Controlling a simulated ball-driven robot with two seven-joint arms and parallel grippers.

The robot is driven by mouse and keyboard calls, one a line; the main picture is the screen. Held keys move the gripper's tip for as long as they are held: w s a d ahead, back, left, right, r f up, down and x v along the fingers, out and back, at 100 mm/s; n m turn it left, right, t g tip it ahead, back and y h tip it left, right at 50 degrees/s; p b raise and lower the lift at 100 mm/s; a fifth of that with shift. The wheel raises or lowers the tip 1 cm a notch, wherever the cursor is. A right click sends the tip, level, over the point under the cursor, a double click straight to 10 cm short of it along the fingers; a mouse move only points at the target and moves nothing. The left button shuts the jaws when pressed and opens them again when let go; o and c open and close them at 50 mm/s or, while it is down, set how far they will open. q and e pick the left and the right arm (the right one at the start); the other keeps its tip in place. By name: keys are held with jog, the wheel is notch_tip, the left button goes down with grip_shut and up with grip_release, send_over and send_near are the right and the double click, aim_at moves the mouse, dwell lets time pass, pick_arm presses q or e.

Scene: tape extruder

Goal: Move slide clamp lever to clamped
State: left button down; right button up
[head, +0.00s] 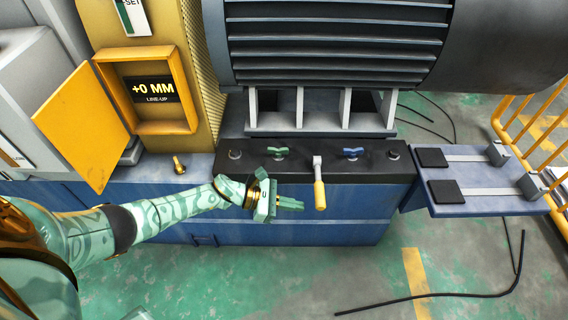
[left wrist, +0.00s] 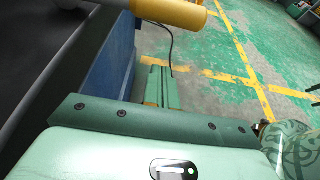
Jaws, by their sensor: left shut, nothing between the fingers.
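A lever (head: 319,183) with a grey shank and a yellow grip stands on the front of the black panel (head: 225,172), its grip hanging down over the panel's front edge. No label shows which control is the slide clamp lever. My left gripper (head: 302,206) is shut and empty, just left of the yellow grip and apart from it. In the left wrist view its shut fingers (left wrist: 158,70) point away from the camera, and the yellow grip (left wrist: 168,12) crosses the top edge. My right gripper is in neither view.
A green knob (head: 278,152) and a blue knob (head: 353,153) flank the lever's base. A small yellow handle (head: 179,165) stands farther left. A yellow line-up box (head: 150,91) has its door open. A blue side shelf (head: 475,205) projects at right. Floor in front is mostly clear.

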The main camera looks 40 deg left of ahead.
aim_at(318, 181)
pick_arm(q)
jog(key=shift+w+d+r+p, duration=0.25)
jog(key=shift+w+d+r, duration=0.35)
jog(key=shift+d, duration=0.25)
jog(key=shift+w+d+r+p, duration=0.25)
jog(key=shift+w+d+r, duration=0.35)
jog(key=shift+d, duration=0.25)
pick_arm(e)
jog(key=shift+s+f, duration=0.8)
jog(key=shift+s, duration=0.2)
pick_arm(q)
jog(key=shift+r, duration=0.1)
